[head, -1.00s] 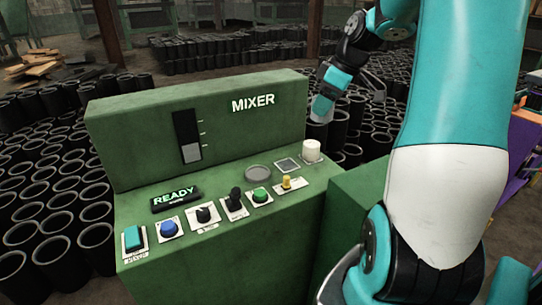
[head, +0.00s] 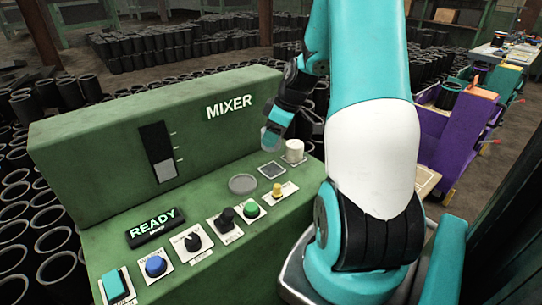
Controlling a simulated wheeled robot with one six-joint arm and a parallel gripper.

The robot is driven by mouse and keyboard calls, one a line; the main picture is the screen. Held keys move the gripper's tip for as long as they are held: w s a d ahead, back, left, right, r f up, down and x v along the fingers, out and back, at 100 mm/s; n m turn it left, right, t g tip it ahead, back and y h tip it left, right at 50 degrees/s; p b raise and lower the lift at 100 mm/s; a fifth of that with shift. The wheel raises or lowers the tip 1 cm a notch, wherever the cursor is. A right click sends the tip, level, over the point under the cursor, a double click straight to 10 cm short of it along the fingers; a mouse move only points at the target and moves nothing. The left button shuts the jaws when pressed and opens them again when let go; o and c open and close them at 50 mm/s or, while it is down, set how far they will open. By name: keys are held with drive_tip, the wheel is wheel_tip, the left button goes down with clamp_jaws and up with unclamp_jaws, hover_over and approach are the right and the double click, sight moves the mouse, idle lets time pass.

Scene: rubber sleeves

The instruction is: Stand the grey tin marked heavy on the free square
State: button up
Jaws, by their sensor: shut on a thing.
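My gripper (head: 272,132) is at the far right part of the mixer's panel in the head view. It is shut on a small grey thing (head: 269,142), probably the grey tin, which is partly covered by the gripper; no marking can be read on it. The held thing appears above and behind a dark square with a pale outline (head: 272,170) on the panel. That square is bare. A white cylinder (head: 295,151) stands upright just right of the square.
The green mixer (head: 70,180) has a raised back wall. A flat grey disc (head: 243,184) lies left of the square. A yellow knob (head: 277,192), a green button (head: 251,209) and several other controls line the front. Black sleeves (head: 50,240) crowd the floor.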

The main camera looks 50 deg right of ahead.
wheel_tip(320, 180, down, 8)
drive_tip(key=shift+f+p, duration=0.1)
drive_tip(key=shift+p, duration=0.3)
drive_tip(key=o, duration=1)
